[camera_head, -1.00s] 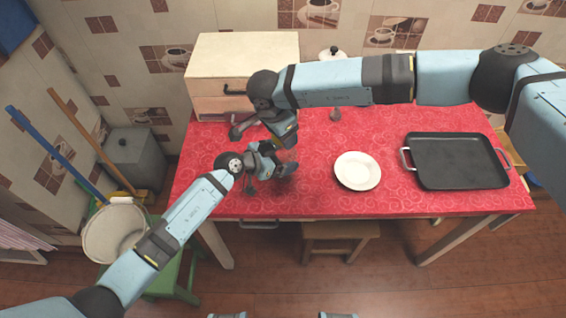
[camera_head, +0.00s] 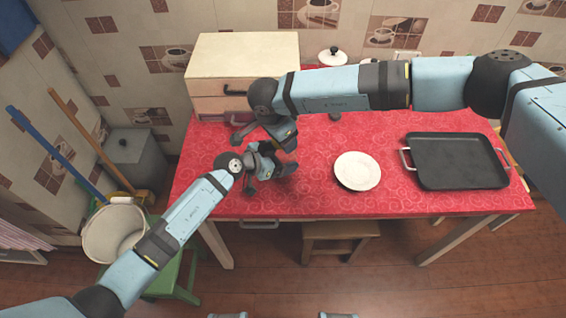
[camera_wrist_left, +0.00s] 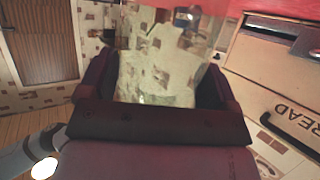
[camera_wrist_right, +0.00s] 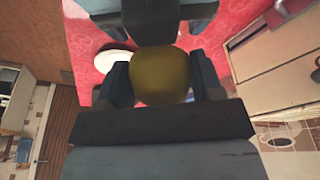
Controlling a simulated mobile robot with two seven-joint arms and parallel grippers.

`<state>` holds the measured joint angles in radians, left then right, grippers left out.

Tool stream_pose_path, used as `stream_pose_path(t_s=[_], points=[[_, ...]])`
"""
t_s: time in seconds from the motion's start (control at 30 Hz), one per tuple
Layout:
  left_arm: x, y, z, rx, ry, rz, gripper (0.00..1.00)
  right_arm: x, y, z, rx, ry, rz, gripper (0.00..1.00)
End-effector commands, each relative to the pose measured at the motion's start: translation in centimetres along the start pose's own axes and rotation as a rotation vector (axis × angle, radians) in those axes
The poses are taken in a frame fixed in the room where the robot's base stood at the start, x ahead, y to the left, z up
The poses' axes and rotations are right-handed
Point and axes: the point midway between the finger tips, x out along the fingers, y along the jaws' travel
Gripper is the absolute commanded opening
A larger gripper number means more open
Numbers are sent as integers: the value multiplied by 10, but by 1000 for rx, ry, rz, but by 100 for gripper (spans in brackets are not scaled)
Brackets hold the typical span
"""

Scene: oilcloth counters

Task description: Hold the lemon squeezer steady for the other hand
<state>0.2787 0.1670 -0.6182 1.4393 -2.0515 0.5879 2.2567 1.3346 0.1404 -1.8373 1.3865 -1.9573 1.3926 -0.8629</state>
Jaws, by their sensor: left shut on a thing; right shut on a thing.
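My left gripper (camera_head: 284,169) is low over the left part of the red table. In the left wrist view its fingers are shut on a clear, glass-like thing (camera_wrist_left: 158,60), seemingly the lemon squeezer; the wall tiles show through it. My right gripper (camera_head: 285,139) is just above and behind the left one. In the right wrist view it is shut on a rounded yellow-olive thing (camera_wrist_right: 158,75), which looks like a lemon. In the head view the grippers and arms hide both held things, so I cannot tell whether they touch.
A white plate (camera_head: 357,171) lies right of the grippers, with a black tray (camera_head: 457,161) farther right. A cream bread box (camera_head: 243,62) stands behind them. A white-lidded pot (camera_head: 333,56) is partly hidden by my right arm. The front middle of the red cloth (camera_head: 320,203) is clear.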

Motion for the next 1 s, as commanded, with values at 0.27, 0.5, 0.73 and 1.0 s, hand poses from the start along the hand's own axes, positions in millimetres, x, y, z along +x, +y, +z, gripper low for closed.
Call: stream_pose_path(t_s=[0.27, 0.5, 0.73, 1.0], points=[[0, 1, -2, 1, 4, 1, 52, 4, 2, 1, -1, 0, 4, 22], [0, 0, -2, 1, 4, 1, 52, -8, 1, -2, -2, -1, 2, 22], [0, 0, -2, 1, 3, 0, 52, -18, 1, -4, 0, 0, 2, 22], [0, 0, -1, 1, 2, 0, 52, -18, 0, -4, 0, 0, 1, 22]])
